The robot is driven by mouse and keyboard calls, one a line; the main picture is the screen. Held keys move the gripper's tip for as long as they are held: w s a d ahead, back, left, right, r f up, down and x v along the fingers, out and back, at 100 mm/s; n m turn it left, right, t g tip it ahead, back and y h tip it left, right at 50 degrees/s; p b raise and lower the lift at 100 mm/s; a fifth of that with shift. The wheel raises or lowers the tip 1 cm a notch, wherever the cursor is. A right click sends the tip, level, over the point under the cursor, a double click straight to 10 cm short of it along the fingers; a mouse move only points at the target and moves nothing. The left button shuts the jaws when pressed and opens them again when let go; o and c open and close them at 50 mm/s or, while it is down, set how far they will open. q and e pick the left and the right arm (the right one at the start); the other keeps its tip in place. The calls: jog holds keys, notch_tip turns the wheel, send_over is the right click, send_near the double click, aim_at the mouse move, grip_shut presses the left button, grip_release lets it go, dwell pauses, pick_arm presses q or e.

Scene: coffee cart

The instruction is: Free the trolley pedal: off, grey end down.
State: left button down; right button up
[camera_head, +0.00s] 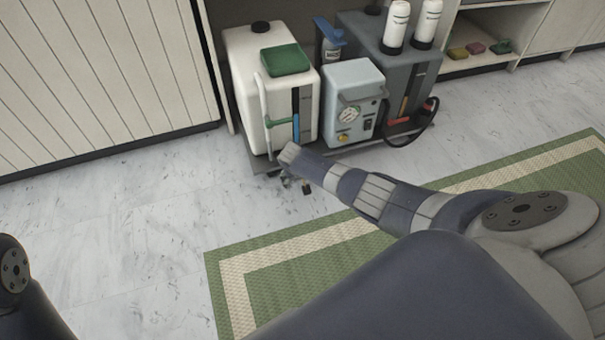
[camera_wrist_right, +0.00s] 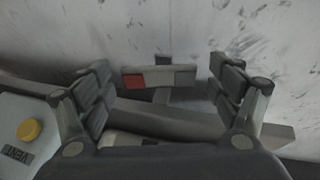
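In the right wrist view the trolley pedal (camera_wrist_right: 149,77) is a short rocker bar with a red end (camera_wrist_right: 134,81) at left and a grey end (camera_wrist_right: 185,78) at right. I cannot tell which end is lower. My right gripper (camera_wrist_right: 168,80) is open, its fingers apart on either side of the pedal, with no clear contact. In the head view the right gripper (camera_head: 292,182) is low at the near left corner of the trolley (camera_head: 262,165), partly hidden by my wrist. I cannot make out the pedal there. My left gripper is out of view.
The trolley carries a white tank (camera_head: 245,75) with a green lid, a pale gauge box (camera_head: 352,92) and a dark grey unit (camera_head: 410,75). A black hose loops at its right. A green mat (camera_head: 240,262) lies in front. Floor at left is clear beside a panelled cabinet (camera_head: 100,70).

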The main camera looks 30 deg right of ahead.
jog(key=shift+r, duration=0.15)
jog(key=v, duration=1.1)
jog(key=shift+r, duration=0.35)
jog(key=shift+s+a, duration=0.1)
jog(key=shift+a, duration=0.05)
dwell(0.4)
